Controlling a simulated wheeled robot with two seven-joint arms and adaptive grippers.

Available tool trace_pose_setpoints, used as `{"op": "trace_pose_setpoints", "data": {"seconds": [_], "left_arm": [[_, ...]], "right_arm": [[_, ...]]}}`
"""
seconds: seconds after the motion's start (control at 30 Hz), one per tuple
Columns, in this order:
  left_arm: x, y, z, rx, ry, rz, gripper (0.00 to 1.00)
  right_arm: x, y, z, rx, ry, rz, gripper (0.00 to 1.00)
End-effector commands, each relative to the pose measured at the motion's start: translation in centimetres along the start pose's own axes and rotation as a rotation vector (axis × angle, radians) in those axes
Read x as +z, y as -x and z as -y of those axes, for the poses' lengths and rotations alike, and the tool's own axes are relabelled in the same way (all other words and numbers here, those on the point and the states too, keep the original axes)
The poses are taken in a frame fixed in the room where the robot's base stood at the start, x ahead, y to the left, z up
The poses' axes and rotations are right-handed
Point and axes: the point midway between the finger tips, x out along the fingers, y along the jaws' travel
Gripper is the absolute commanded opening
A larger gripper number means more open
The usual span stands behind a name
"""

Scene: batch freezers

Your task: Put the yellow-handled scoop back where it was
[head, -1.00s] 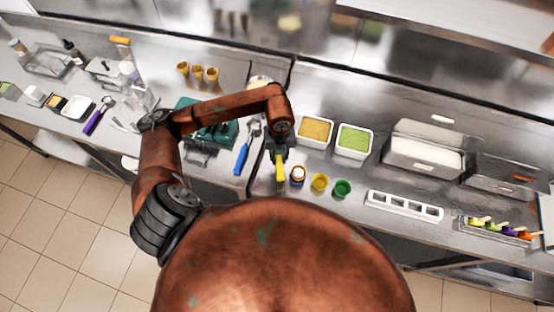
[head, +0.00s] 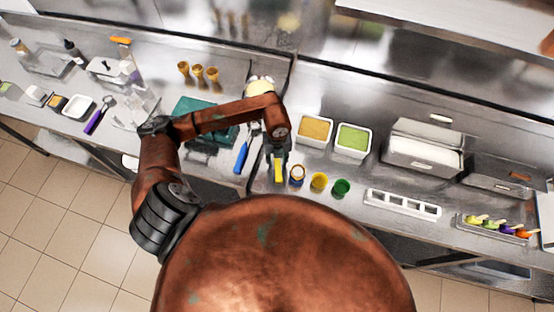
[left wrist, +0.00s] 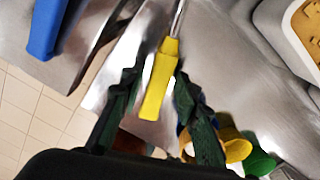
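The yellow-handled scoop (head: 278,172) is at my left gripper (head: 279,156), above the front of the counter, just left of a row of small cups. A blue-handled tool (head: 242,156) lies to the left, also visible in the left wrist view (left wrist: 45,28). My right gripper is not in view.
Orange (head: 314,130) and green (head: 353,139) tubs stand behind the cups. A yellow cup (head: 319,181) and a green cup (head: 341,187) stand right of the gripper. A white slotted holder (head: 402,204) is farther right. A purple-handled scoop (head: 95,122) lies far left.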

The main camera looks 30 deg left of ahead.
Motion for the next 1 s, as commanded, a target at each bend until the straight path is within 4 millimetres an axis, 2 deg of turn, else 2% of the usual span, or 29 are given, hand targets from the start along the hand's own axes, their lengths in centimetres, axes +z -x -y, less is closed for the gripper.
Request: {"op": "trace_pose_setpoints", "data": {"seconds": [0.3, 0.47, 0.8, 1.0], "left_arm": [[0.0, 0.1, 0.0, 0.0, 0.0, 0.0, 0.34], [0.1, 1.2, 0.1, -0.001, -0.001, 0.003, 0.34], [0.1, 8.1, 0.1, -0.002, -0.002, 0.005, 0.34], [0.1, 11.2, 0.1, -0.002, -0.001, 0.003, 0.34]], "right_arm": [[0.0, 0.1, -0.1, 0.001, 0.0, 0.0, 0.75], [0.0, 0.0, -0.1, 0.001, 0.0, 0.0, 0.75], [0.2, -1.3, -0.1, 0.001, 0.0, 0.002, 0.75], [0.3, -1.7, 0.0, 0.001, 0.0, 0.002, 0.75]]}}
